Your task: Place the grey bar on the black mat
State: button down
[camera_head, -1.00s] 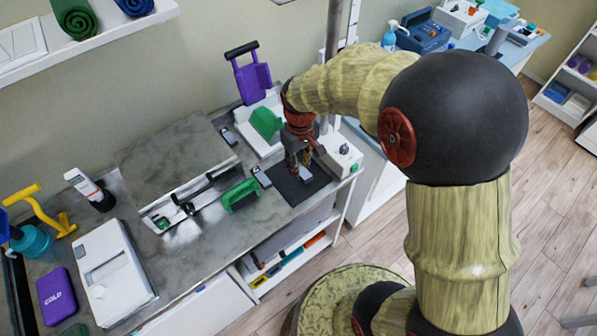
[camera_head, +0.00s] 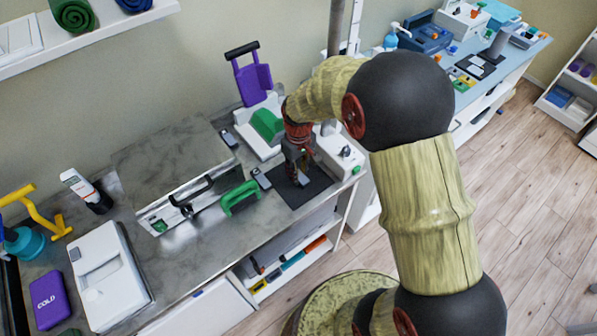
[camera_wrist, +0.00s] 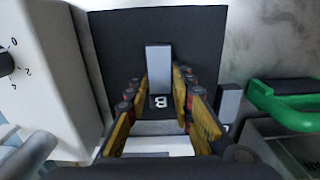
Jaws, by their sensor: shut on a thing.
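The black mat (camera_head: 289,198) lies flat on the grey counter near its right front edge. It also fills the upper middle of the wrist view (camera_wrist: 205,35). My gripper (camera_head: 301,176) points down over the mat; its yellow-and-black fingers (camera_wrist: 160,88) are on both sides of a grey bar (camera_wrist: 158,62) and shut on it. The bar has a dark end marked with a B. Its far end also shows beside the fingers in the head view (camera_head: 304,180). The bar appears within the mat's outline; I cannot tell whether it touches the mat.
Another grey bar (camera_head: 262,178) lies just left of the mat, beside a green handle (camera_head: 239,198). A white box with a knob (camera_head: 340,152) stands close on the right. A white stand with a green block (camera_head: 266,125) is behind. A metal case (camera_head: 175,160) occupies the counter's middle.

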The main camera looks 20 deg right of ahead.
jog(key=c, duration=1.6)
grip_release()
jog(key=shift+f, duration=0.1)
jog(key=shift+o, duration=0.3)
jog(key=s+r+m+t+p, duration=0.1)
jog(key=s+r, duration=0.4)
jog(key=r, duration=0.8)
jog(key=s+r+m+t+p, duration=0.15)
jog(key=s+r, duration=0.25)
jog(key=r, duration=0.9)
jog(key=s+r+m+t, duration=0.1)
jog(key=s+r+t, duration=0.2)
jog(key=s, duration=1)
jog(key=shift+r, duration=0.9)
